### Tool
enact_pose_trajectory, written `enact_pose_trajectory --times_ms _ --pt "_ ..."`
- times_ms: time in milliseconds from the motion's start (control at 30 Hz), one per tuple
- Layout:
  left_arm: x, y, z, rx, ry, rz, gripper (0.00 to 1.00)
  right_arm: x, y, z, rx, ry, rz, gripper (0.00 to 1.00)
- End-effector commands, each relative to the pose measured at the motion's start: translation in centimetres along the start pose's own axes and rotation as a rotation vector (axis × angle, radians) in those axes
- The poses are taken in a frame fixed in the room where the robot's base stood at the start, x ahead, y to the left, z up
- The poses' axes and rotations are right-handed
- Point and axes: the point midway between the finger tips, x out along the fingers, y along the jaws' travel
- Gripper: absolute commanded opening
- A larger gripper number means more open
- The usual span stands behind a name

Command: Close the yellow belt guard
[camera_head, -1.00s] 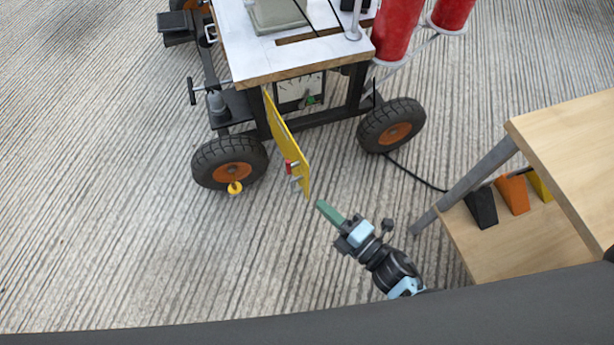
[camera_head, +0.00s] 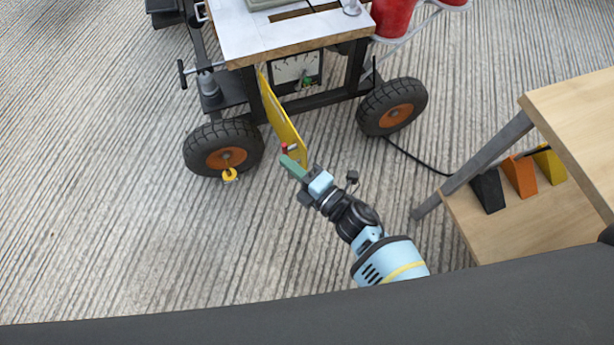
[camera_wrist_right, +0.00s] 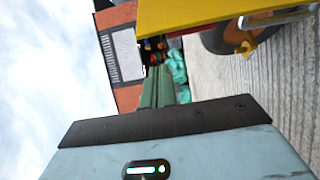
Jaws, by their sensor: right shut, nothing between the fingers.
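The yellow belt guard (camera_head: 279,117) hangs out from the front of the wheeled cart, swung open like a door, with a dial panel (camera_head: 297,69) behind it. A red-tipped latch (camera_head: 285,149) sits near its free end. In the right wrist view the guard (camera_wrist_right: 205,14) crosses the top as a yellow plate. My right gripper (camera_head: 293,167) is shut and empty, its green fingers beside the guard's free end; I cannot tell whether they touch it. The fingers also show in the right wrist view (camera_wrist_right: 158,88). My left gripper is not in view.
The cart has a wooden-edged top (camera_head: 290,45) and black tyres with orange hubs (camera_head: 226,159). A wooden shelf unit (camera_head: 580,140) with black, orange and yellow wedges stands at the right. A black cable (camera_head: 415,160) runs over the ribbed floor.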

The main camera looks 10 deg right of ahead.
Motion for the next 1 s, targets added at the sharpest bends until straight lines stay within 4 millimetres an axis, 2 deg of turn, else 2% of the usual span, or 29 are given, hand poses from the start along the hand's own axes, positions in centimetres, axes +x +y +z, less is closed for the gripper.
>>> enact_pose_trajectory --times_ms 100,300,833,1000 --pt "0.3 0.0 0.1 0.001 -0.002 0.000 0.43 -0.4 -0.1 1.7 -0.004 -0.001 -0.003 0.00" --pt "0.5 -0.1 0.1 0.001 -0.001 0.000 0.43 -1.0 -0.1 3.4 -0.001 0.000 -0.001 0.00" --pt "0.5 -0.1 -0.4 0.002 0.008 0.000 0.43 -1.4 0.0 4.0 0.000 0.000 -0.001 0.00" --pt "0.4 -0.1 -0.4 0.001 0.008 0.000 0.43 -2.8 0.0 5.5 -0.004 0.002 -0.002 0.00"
